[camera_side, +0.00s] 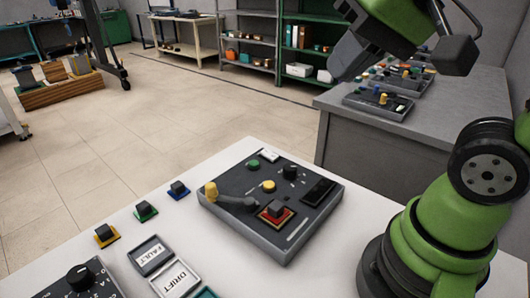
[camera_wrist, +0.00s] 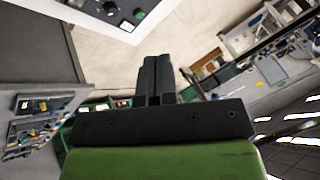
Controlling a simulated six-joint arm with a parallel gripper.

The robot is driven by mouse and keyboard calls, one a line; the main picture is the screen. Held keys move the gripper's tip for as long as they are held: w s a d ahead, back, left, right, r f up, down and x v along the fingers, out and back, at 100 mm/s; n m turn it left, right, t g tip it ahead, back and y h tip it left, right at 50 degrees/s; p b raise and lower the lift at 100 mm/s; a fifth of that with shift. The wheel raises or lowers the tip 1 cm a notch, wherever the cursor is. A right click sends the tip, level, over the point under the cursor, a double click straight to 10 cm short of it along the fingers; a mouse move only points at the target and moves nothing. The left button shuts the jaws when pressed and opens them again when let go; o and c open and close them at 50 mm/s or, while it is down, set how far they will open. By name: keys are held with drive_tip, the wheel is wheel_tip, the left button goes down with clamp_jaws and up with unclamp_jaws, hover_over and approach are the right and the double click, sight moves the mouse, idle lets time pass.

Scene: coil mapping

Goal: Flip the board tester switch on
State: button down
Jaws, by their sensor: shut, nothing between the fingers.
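The tester panel (camera_side: 240,180), a dark-faced grey box, lies on the white table in the side view. On it are a lever with a yellow knob (camera_side: 211,189) at the left and a black switch (camera_side: 276,209) on a red and yellow square plate near the front. I cannot tell which is the on switch or how it is set. My gripper (camera_side: 338,74) is high above and behind the panel, apart from it. In the wrist view its fingers (camera_wrist: 155,62) are together and empty. Part of a panel (camera_wrist: 115,12) shows at that view's top edge.
Coloured-base blocks (camera_side: 146,211), labelled tiles (camera_side: 174,278) and a dial box (camera_side: 82,280) lie left and in front of the panel. A grey bench (camera_side: 370,150) with more panels stands behind right. Shelves (camera_side: 248,45) line the back. The air above the panel is clear.

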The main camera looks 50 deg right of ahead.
drive_tip(key=w+d+f+m+g+h, duration=0.1)
drive_tip(key=w+d+m, duration=0.15)
drive_tip(key=w, duration=0.35)
drive_tip(key=w+d+f+m+g, duration=0.1)
drive_tip(key=w+d+m, duration=0.15)
drive_tip(key=w, duration=0.35)
drive_tip(key=m+g, duration=0.3)
drive_tip(key=m, duration=0.4)
hover_over(265, 150)
drive_tip(key=s, duration=0.3)
wheel_tip(265, 150, down, 11)
drive_tip(key=shift+w+h, duration=0.2)
drive_tip(key=shift+h, duration=0.1)
drive_tip(key=f, duration=0.4)
drive_tip(key=w+f, duration=0.1)
drive_tip(key=f, duration=0.4)
drive_tip(key=w+f, duration=0.1)
drive_tip(key=f, duration=0.3)
drive_tip(key=shift+w+f, duration=0.1)
drive_tip(key=shift+f, duration=0.3)
